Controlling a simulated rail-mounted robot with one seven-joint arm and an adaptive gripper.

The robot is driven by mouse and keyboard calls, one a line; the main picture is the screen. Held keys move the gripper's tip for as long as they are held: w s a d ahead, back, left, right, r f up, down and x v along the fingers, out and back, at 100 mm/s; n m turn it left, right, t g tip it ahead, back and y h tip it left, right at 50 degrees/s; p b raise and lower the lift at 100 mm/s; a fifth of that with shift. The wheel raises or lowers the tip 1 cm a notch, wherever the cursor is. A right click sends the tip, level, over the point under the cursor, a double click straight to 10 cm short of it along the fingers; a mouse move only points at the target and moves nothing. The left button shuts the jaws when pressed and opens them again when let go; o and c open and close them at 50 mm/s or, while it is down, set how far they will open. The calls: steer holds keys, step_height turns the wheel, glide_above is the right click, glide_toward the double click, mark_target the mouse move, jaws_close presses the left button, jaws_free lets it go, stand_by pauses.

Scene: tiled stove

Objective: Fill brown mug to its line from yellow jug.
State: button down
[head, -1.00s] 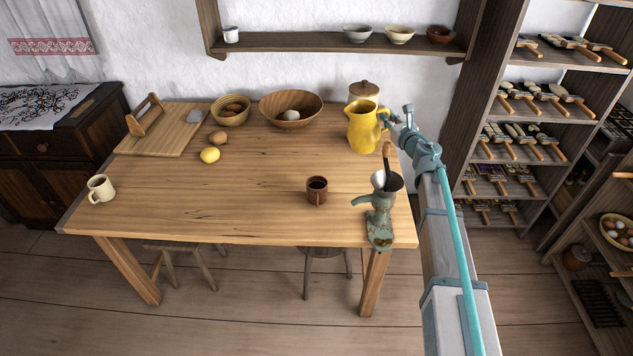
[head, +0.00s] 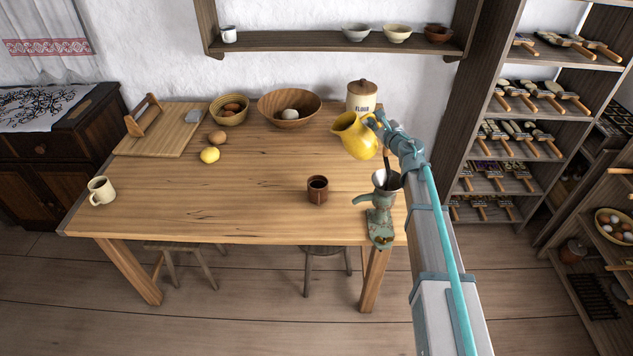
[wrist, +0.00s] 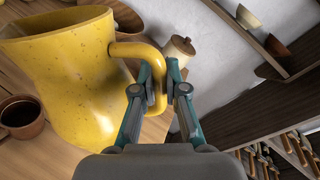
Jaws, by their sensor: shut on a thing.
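The yellow jug (head: 358,138) is at the back right of the table, tilted with its spout toward the left. It also fills the left of the wrist view (wrist: 75,85). My gripper (head: 378,122) is shut on the jug's handle, as the wrist view shows (wrist: 158,88). The brown mug (head: 317,192) stands upright on the table, in front and to the left of the jug, apart from it. Dark contents show inside the mug; its line cannot be made out. No stream shows at the spout. The jug's contents are hidden.
A green grinder (head: 380,210) is clamped at the table's front right edge, near my arm. A flour canister (head: 362,96) stands behind the jug. A wooden bowl (head: 289,108), a lemon (head: 209,155) and a cream mug (head: 101,190) are farther left. The table's middle is clear.

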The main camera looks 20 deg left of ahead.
mark_target(365, 131)
steer(key=shift+s+a, duration=0.2)
steer(key=shift+a, duration=0.05)
steer(key=shift+s+a+f+n+h, duration=0.4)
steer(key=shift+a+f+n, duration=0.2)
steer(key=shift+n, duration=0.4)
stand_by(0.7)
steer(key=shift+s+a+r+n+p, duration=0.2)
steer(key=shift+a+n+p, duration=0.25)
steer(key=shift+n+p, duration=0.3)
stand_by(2.0)
steer(key=shift+s+a+f+n+h+b, duration=0.1)
steer(key=shift+a+f+n+h+b, duration=0.15)
steer(key=shift+f, duration=0.3)
steer(key=shift+s+a+f+n+h+b, duration=0.1)
steer(key=shift+a+f+n+b, duration=0.05)
steer(key=shift+f+n+b, duration=0.3)
stand_by(2.3)
